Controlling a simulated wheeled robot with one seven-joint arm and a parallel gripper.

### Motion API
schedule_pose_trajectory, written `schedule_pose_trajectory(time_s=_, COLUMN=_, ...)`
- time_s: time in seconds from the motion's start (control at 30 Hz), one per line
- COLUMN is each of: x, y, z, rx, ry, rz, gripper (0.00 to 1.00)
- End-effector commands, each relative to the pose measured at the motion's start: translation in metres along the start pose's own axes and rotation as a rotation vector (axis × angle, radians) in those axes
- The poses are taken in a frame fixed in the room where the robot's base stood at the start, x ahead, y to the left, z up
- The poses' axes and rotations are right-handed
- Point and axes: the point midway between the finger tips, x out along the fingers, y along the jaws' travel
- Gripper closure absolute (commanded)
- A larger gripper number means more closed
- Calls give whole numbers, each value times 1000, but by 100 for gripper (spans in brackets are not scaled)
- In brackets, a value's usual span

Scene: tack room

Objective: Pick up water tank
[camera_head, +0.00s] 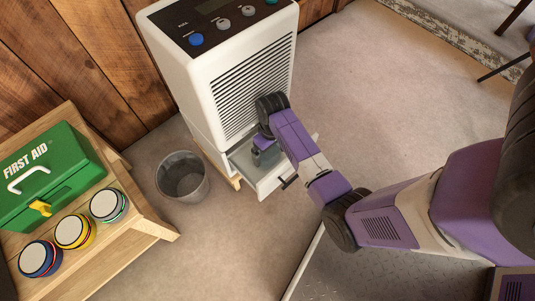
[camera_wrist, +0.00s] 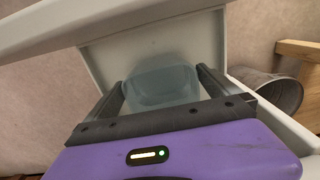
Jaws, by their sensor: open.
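The water tank (camera_wrist: 160,88) is a translucent bluish container inside the pulled-out drawer (camera_head: 268,187) of a white dehumidifier (camera_head: 235,75). My gripper (camera_wrist: 162,78) is open, with one dark finger on each side of the tank in the wrist view. I cannot tell whether the fingers touch it. In the head view my gripper (camera_head: 265,148) reaches down into the drawer below the vent grille, and my arm hides much of the tank. The tank's lower part is hidden by the gripper body in the wrist view.
A grey metal bin (camera_head: 182,177) stands on the floor left of the drawer. Farther left, a wooden bench (camera_head: 138,215) holds a green first aid box (camera_head: 50,170) and three round tins (camera_head: 75,231). The dehumidifier's body overhangs the drawer closely. Carpet to the right is clear.

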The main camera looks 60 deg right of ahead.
Motion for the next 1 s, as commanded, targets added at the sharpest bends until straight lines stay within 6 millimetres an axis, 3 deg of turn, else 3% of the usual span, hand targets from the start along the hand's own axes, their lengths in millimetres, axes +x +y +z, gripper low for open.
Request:
schedule_pose_trajectory(time_s=0.03, x=13, y=0, z=0, rx=0, ry=0, rz=0, gripper=0)
schedule_pose_trajectory(time_s=0.13, x=25, y=0, z=0, rx=0, ry=0, rz=0, gripper=0)
schedule_pose_trajectory(time_s=0.4, x=26, y=0, z=0, rx=0, ry=1, rz=0, gripper=0)
schedule_pose_trajectory(time_s=0.77, x=26, y=0, z=0, rx=0, ry=1, rz=0, gripper=69)
schedule_pose_trajectory(time_s=1.0, x=26, y=0, z=0, rx=0, ry=2, rz=0, gripper=72)
